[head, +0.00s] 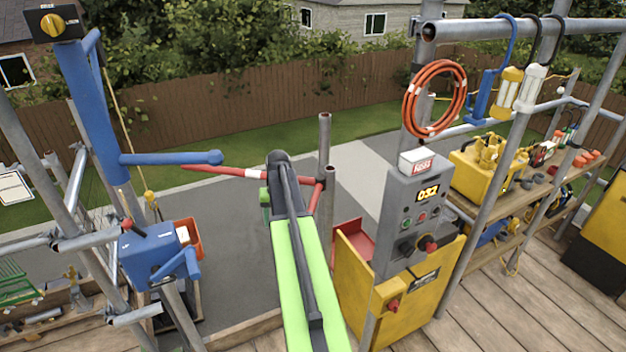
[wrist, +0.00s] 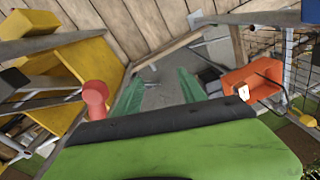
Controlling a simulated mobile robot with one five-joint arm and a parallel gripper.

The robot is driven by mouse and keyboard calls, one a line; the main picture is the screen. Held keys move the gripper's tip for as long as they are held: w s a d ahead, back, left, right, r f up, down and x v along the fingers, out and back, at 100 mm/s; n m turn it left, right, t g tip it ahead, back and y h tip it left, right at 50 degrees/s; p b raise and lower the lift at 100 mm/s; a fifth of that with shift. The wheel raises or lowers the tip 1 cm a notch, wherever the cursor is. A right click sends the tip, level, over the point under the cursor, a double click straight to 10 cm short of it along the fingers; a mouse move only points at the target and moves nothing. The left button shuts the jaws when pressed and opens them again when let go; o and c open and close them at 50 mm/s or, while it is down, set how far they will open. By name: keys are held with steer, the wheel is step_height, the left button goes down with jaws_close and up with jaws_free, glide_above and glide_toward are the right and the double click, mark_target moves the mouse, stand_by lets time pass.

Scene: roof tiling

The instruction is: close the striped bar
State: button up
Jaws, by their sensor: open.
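The red-and-white striped bar (head: 228,171) shows in the head view, reaching left from the grey upright post (head: 325,150) beside the yellow panel. My arm crosses in front of it and hides its middle. A red piece (head: 308,192) joins it near the post. My gripper (wrist: 158,82) shows in the wrist view as two green fingers, apart, with nothing between them. In the head view it is mostly hidden behind my arm, close to the bar. A red rounded part (wrist: 95,93) stands left of the fingers in the wrist view; I cannot tell whether it belongs to the bar.
A grey control box (head: 415,205) and yellow panel (head: 365,285) stand right of my arm. A blue hoist (head: 158,252) with a blue arm (head: 170,158) is at left. An orange bin (wrist: 250,82) lies right of the fingers. Grey paving is below.

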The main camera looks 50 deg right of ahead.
steer(key=s+d+r+m+t+p, duration=0.1)
steer(key=s+d+r+m+p, duration=0.1)
steer(key=s+d+r+p, duration=0.35)
steer(key=s+d+r+m+p, duration=0.25)
steer(key=d+r+p, duration=0.35)
steer(key=d+r, duration=0.4)
steer(key=b, duration=1.8)
glide_toward(312, 208)
steer(key=shift+y, duration=0.3)
steer(key=f, duration=0.3)
steer(key=w+f, duration=0.1)
steer(key=f, duration=0.2)
steer(key=w+f, duration=0.1)
steer(key=f, duration=0.2)
steer(key=shift+f, duration=0.3)
steer(key=shift+r, duration=0.1)
steer(key=shift+s, duration=0.1)
jaws_close()
